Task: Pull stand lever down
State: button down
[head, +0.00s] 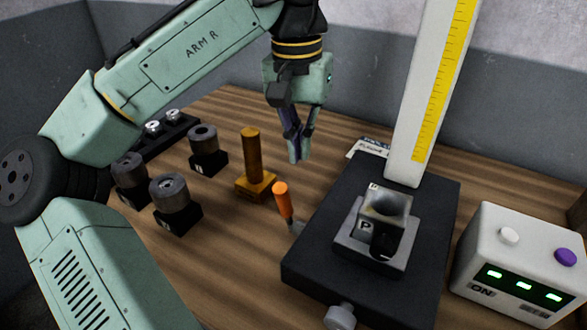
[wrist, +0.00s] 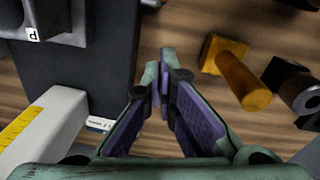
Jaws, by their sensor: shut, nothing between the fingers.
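The stand has a dark base (head: 318,235) and a tall white column (head: 430,90) with a yellow scale. Its lever, with an orange grip (head: 283,200) on a short grey shaft, stands tilted upward at the left side of the base in the head view. I cannot make out the orange grip in the wrist view. My gripper (head: 300,160) is shut and empty, pointing down above and behind the lever, apart from it. In the wrist view its fingertips (wrist: 166,52) meet over bare wood beside the stand base (wrist: 105,60).
An amber post on a square foot (head: 251,160) stands left of the lever; it also shows in the wrist view (wrist: 235,75). Several grey cylinders on black blocks (head: 175,205) stand further left. A white control box (head: 510,255) is at the right. A metal block (head: 385,215) sits on the stand.

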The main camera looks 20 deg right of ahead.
aim_at(291, 211)
jog(key=s+a+f, duration=0.1)
jog(key=s+a+f+p, duration=0.1)
jog(key=s, duration=0.1)
jog(key=shift+s+f, duration=0.1)
jog(key=shift+f, duration=0.25)
dwell(0.3)
jog(key=shift+s, duration=0.1)
jog(key=shift+a+t+h+b, duration=0.1)
jog(key=shift+t+h+b, duration=0.2)
jog(key=shift+t+b, duration=0.1)
